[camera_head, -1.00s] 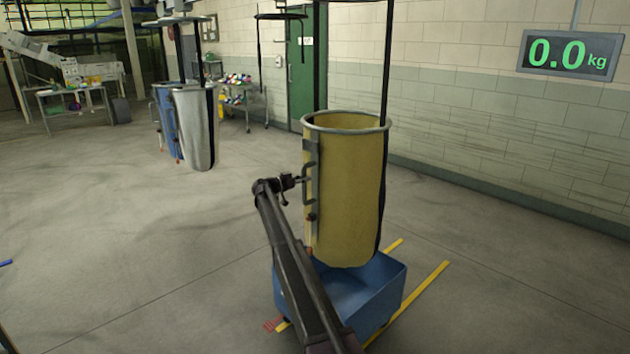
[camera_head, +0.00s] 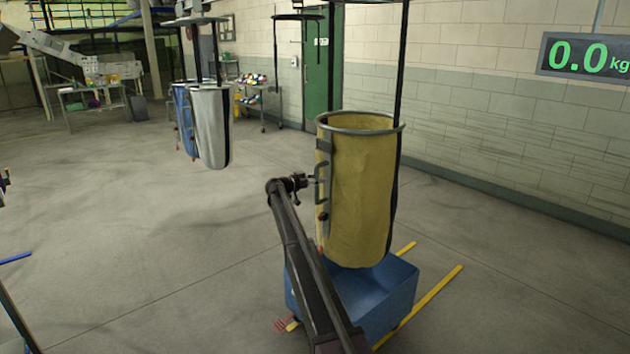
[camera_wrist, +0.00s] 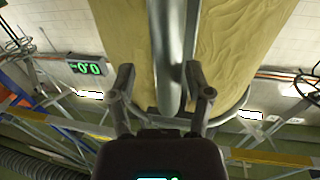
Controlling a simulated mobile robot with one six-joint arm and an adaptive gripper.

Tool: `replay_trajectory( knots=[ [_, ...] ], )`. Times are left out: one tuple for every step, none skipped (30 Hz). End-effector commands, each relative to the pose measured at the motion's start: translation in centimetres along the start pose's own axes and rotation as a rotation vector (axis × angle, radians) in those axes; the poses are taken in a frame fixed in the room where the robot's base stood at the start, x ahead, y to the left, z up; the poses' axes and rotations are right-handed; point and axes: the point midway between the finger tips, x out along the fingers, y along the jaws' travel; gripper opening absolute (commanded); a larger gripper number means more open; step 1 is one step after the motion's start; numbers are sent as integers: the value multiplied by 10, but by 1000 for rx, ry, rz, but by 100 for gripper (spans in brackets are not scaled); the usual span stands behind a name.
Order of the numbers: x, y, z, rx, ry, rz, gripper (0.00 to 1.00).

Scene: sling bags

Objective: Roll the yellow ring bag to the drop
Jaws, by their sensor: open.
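The yellow ring bag (camera_head: 362,195) hangs upright from a dark frame, with a grey ring around its open top. Its bottom is just above or within the rim of a blue bin (camera_head: 398,290); I cannot tell which. A grey handle (camera_head: 321,183) is on the bag's left side. My gripper (camera_head: 308,181) is at this handle, left of the bag. In the wrist view, my gripper (camera_wrist: 158,82) is open, with a finger on either side of a grey bar (camera_wrist: 168,55) in front of the yellow cloth (camera_wrist: 225,45). Contact is not clear.
Yellow floor lines (camera_head: 430,300) flank the blue bin. A white bag (camera_head: 211,128) and a blue bag (camera_head: 183,118) hang farther back left. A wall display (camera_head: 588,57) reads 0.0 kg. The floor on the left is mostly clear.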

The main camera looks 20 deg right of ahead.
Motion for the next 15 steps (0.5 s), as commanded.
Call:
replay_trajectory(
  knots=[
    [-2, 0, 0, 0, 0, -1, 65],
    [-3, 0, 0, 0, 0, -1, 65],
    [-6, 0, 0, 0, 0, -1, 65],
    [-8, 0, 0, 0, 0, -1, 65],
    [-10, 0, 0, 0, 0, -2, 65],
    [-14, 0, 0, 0, 0, -2, 65],
    [-17, 0, 0, 0, 0, -3, 65],
    [-21, 0, 0, 0, 0, -3, 65],
    [-26, 0, 0, 0, 0, -3, 65],
    [-30, 1, 0, 0, 0, -2, 65],
    [-34, 1, 0, 0, 0, -2, 65],
    [-39, 1, 0, 0, 0, -1, 65],
    [-44, 2, 0, 0, 0, -1, 65],
    [-49, 2, 0, 0, 0, -2, 65],
    [-56, 2, 0, 0, 0, -2, 65]
  ],
)
